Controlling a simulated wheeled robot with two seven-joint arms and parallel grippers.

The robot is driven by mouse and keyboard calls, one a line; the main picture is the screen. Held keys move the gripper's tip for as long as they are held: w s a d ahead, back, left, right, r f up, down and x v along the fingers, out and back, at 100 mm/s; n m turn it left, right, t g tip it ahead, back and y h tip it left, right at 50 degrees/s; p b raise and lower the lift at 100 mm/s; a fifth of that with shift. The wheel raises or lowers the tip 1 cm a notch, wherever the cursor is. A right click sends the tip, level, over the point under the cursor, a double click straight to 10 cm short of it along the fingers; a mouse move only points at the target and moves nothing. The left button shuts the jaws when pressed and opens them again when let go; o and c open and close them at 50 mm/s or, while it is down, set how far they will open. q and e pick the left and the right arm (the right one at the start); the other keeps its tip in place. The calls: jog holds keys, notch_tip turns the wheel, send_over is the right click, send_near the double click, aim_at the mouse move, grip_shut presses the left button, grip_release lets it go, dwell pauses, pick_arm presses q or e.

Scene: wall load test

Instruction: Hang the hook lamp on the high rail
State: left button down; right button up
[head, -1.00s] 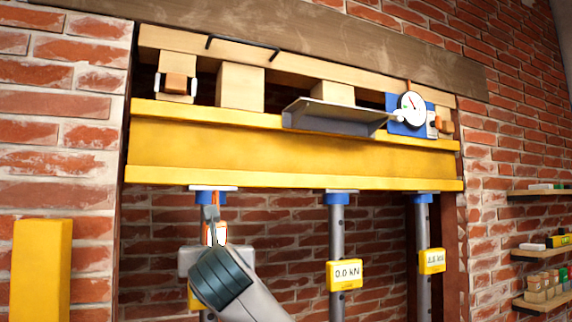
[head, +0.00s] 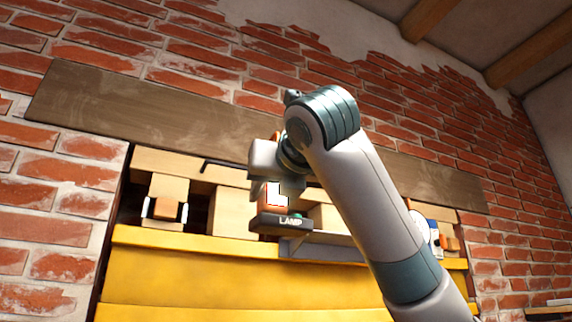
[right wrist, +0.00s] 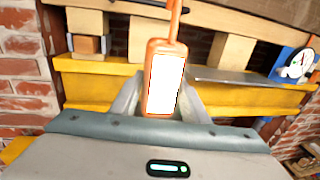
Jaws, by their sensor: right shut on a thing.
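The hook lamp (head: 277,196) is orange with a bright white panel; it also shows upright in the right wrist view (right wrist: 163,82), its thin orange stem running up out of the top edge. My right gripper (head: 270,182) is shut on it, one finger on each side. A dark piece lettered LAMP shows just below the lamp in the head view. The high rail (head: 216,165) is a thin black bar on the upper wooden beam, partly hidden by my right gripper and arm. In the right wrist view the rail (right wrist: 137,8) lies near the stem's height; contact cannot be told. My left gripper is out of view.
A yellow steel beam (head: 190,275) runs below the wooden blocks (head: 237,212). A grey angled plate (right wrist: 240,77) juts out right of the lamp. A dial gauge (right wrist: 297,65) sits farther right. A wide brown plank (head: 130,110) crosses the wall above.

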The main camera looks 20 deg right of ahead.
jog(key=s+d+r, duration=0.1)
jog(key=s+r, duration=0.3)
jog(key=shift+d, duration=0.15)
jog(key=shift+p, duration=0.3)
jog(key=w+p, duration=0.3)
jog(key=w, duration=0.9)
jog(key=shift+w+a+p, duration=0.15)
jog(key=shift+a+p, duration=0.05)
jog(key=shift+p, duration=0.2)
jog(key=shift+w, duration=0.2)
dwell(0.8)
jog(key=shift+w+r, duration=0.1)
jog(key=shift+w, duration=1.3)
jog(key=shift+w+a, duration=0.1)
jog(key=shift+w, duration=0.1)
jog(key=shift+w, duration=1.75)
